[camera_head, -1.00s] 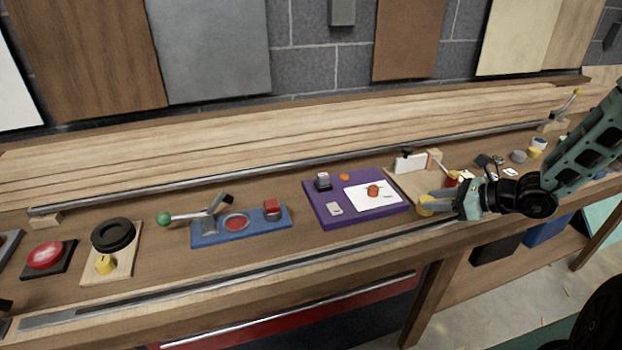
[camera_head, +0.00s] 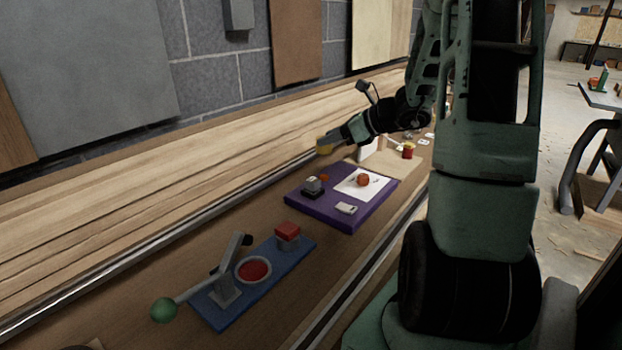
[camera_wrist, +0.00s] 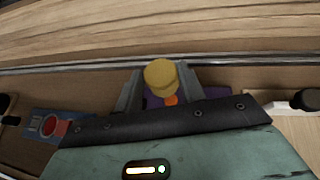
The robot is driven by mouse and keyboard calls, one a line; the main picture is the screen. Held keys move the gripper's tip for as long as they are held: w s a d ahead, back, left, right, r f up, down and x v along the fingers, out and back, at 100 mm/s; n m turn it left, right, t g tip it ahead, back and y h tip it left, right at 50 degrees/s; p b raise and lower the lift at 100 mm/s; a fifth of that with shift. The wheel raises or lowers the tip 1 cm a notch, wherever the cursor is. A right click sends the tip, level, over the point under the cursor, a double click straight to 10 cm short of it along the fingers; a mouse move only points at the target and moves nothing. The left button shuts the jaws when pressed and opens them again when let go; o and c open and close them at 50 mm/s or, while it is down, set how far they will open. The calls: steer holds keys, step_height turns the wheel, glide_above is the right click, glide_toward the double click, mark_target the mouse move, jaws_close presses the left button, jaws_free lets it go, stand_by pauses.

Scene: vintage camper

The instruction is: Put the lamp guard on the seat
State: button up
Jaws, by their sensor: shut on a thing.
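My gripper (camera_head: 334,141) is shut on a yellow round thing (camera_head: 323,147), probably the lamp guard, and holds it above the back of the purple board (camera_head: 335,214). In the wrist view the yellow thing (camera_wrist: 161,75) sits between the two grey fingers and looks like a short cylinder. A small orange piece (camera_head: 324,177) is at the purple board's back edge; in the wrist view this orange piece (camera_wrist: 171,100) shows just below the held thing. The held thing appears apart from the board. I cannot tell for sure which part is the seat.
The purple board also bears a grey-and-black block (camera_head: 313,185) and a white sheet (camera_head: 351,190) with an orange-red knob (camera_head: 363,180). A blue board (camera_head: 270,284) with a green-knobbed lever (camera_head: 163,310) lies nearer. A metal rail (camera_head: 170,242) runs along the bench's back.

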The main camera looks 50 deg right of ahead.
step_height(320, 180, down, 8)
steer(key=shift+f, duration=0.15)
stand_by(0.4)
steer(key=o, duration=1)
steer(key=shift+f, duration=0.1)
steer(key=shift+c, duration=0.2)
steer(key=v, duration=1.2)
steer(key=shift+s+d, duration=0.1)
steer(key=shift+s, duration=0.05)
